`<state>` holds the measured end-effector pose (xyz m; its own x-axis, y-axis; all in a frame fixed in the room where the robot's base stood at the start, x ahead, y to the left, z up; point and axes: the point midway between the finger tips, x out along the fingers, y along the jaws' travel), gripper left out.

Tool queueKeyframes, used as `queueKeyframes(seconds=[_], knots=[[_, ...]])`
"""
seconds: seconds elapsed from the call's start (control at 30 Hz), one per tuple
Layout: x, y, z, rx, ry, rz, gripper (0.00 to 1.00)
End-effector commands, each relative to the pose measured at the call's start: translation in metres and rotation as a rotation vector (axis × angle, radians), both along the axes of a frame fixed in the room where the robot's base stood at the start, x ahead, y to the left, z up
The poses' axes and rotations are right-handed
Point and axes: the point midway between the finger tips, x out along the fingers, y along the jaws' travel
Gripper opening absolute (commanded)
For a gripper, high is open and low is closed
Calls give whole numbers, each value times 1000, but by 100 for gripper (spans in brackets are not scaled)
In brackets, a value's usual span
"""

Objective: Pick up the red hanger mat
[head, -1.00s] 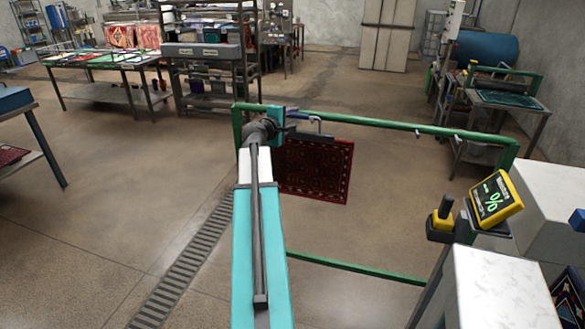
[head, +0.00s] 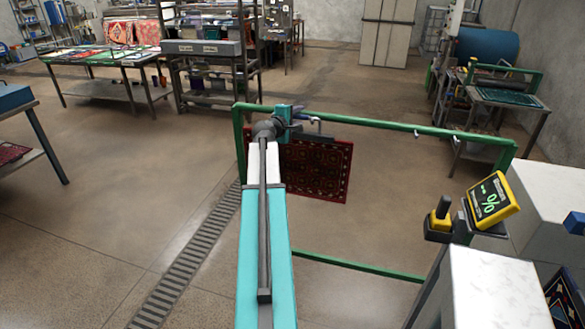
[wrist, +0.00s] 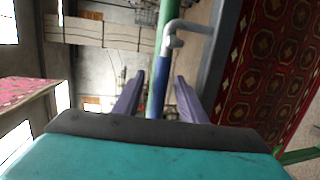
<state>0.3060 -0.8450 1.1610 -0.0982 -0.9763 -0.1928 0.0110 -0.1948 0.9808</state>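The red hanger mat (head: 320,170) hangs below the green rail frame, its left part partly hidden by my arm. In the wrist view its patterned red face (wrist: 265,75) fills the right side, with a grey bar along its edge. A grey hook (wrist: 175,38) sits at the rail beside it. My gripper (wrist: 160,78) is open, its two purple-grey fingers on either side of a blue rod section (wrist: 157,88), with gaps visible. I cannot tell whether this blue section belongs to the hanger or the rail. In the head view my gripper (head: 297,113) is at the rail's left end, above the mat.
The green rail (head: 400,127) runs right, with more small hooks. A yellow display (head: 493,199) and white blocks (head: 500,290) stand at the lower right. A table with mats (head: 100,58) stands at the back left.

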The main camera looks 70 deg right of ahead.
Motion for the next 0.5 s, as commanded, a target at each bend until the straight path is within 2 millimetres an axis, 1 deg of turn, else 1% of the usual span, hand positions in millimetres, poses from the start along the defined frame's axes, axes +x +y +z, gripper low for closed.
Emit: queueKeyframes(seconds=[0.13, 0.17, 0.3, 0.37, 0.5], knots=[[0, 0, 0, 0, 0, 0, 38], [0, 0, 0, 0, 0, 0, 35], [0, 0, 0, 0, 0, 0, 11], [0, 0, 0, 0, 0, 0, 1], [0, 0, 0, 0, 0, 0, 0]])
